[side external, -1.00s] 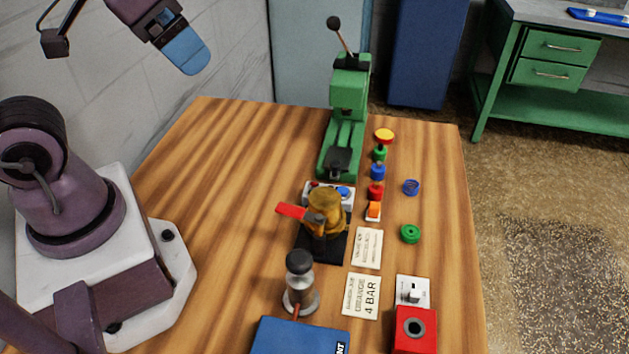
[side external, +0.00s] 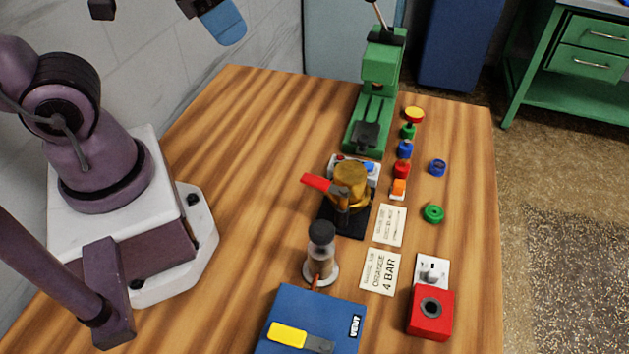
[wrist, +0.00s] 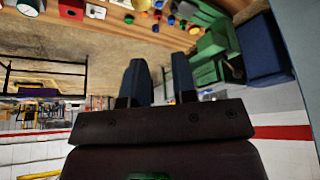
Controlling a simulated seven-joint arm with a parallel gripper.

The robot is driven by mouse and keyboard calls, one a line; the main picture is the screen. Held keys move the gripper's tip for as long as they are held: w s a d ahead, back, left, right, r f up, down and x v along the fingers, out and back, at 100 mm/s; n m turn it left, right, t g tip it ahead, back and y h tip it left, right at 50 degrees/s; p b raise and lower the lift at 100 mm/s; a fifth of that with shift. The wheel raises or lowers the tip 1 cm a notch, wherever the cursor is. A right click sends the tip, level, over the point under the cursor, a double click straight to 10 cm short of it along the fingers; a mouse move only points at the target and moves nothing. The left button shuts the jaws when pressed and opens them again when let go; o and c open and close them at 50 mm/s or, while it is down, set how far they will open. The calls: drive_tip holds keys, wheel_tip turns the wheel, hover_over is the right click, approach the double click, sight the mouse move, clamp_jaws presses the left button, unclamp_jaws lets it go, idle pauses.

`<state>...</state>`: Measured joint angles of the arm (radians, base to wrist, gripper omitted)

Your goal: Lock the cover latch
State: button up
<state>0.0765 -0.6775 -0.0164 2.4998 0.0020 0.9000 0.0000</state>
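A blue box (side external: 311,309) marked VENT lies at the near edge of the table, with a flat yellow-and-grey lever (side external: 289,335) on its top. A brass pot-like fitting (side external: 350,173) with a red handle (side external: 316,182) stands on a black base behind it. I cannot tell which part is the cover latch, or whether it is locked. My gripper (wrist: 159,62) shows two blue fingers apart and empty in the wrist view. In the side view only a blue fingertip (side external: 224,22) shows at the top edge, well away from the box and the fitting.
A clear cylinder with a black cap (side external: 321,234) stands between the box and the fitting. A green press (side external: 382,65) stands at the back. Several coloured knobs, paper cards (side external: 380,272) and a red box (side external: 430,312) line the right. The table's left middle (side external: 260,150) is clear.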

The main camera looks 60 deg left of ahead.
drive_tip(key=d+f+m+g, duration=0.1)
drive_tip(key=f, duration=0.1)
drive_tip(key=d+f+m, duration=0.2)
drive_tip(key=shift+w+d+f+m+g+y, duration=0.1)
drive_tip(key=shift+w+d+m+g+y, duration=0.05)
drive_tip(key=shift+d+m+g+y, duration=0.2)
clamp_jaws()
drive_tip(key=d+f+m+y, duration=0.1)
drive_tip(key=d+f+m, duration=0.3)
drive_tip(key=m, duration=0.8)
drive_tip(key=d+f+m+y, duration=0.1)
drive_tip(key=d+f+m, duration=0.4)
drive_tip(key=m, duration=0.7)
drive_tip(key=shift+s+f, duration=0.3)
drive_tip(key=shift+f, duration=0.55)
drive_tip(key=shift+d, duration=0.1)
